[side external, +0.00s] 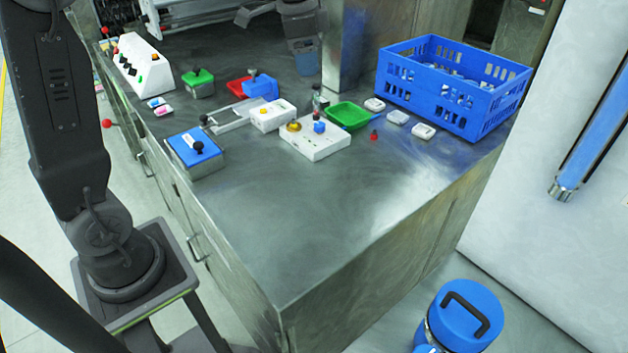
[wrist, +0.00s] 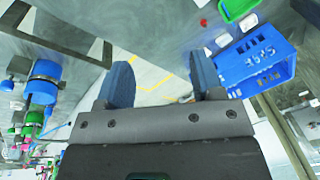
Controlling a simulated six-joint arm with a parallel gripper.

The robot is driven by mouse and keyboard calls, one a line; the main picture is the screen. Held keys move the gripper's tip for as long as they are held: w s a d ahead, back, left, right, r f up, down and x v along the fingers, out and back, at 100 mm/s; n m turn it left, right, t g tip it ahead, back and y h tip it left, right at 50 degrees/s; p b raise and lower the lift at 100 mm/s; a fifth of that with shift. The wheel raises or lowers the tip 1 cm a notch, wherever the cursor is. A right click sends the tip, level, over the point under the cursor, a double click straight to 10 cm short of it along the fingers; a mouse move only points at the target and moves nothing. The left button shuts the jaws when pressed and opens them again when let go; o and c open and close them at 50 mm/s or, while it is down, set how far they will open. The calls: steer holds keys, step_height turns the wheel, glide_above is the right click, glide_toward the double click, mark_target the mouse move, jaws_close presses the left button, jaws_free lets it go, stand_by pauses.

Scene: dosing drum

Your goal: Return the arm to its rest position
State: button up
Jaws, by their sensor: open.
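My gripper (wrist: 163,78) shows in the wrist view with its two blue fingers wide apart. Nothing is between them; grey floor with yellow lines shows beyond. In the side external view, dark arm links rise at the left and leave the top of the picture. The worktable (side external: 330,215) has a bare front part. No object is seen touching the fingers in the wrist view.
A blue crate (side external: 450,90) stands at the table's back right; it also shows in the wrist view (wrist: 254,62). A green tray (side external: 348,115), a white button box (side external: 315,137) and a blue-topped box (side external: 195,150) stand on the table. A blue-lidded container (side external: 465,315) stands below its front right.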

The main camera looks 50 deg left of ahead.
steer(key=s+d+f+n+t, duration=0.1)
steer(key=s+d+n, duration=0.1)
steer(key=s, duration=0.5)
steer(key=s+d+f+n+t, duration=0.1)
steer(key=s+d+f+n, duration=0.1)
steer(key=s, duration=0.6)
steer(key=s+d+f+n+t, duration=0.1)
steer(key=s+d+f+n, duration=0.1)
steer(key=s, duration=0.5)
steer(key=shift+s+d+n, duration=0.25)
steer(key=shift+d+n, duration=0.25)
steer(key=shift+d, duration=0.6)
steer(key=shift+c, duration=0.4)
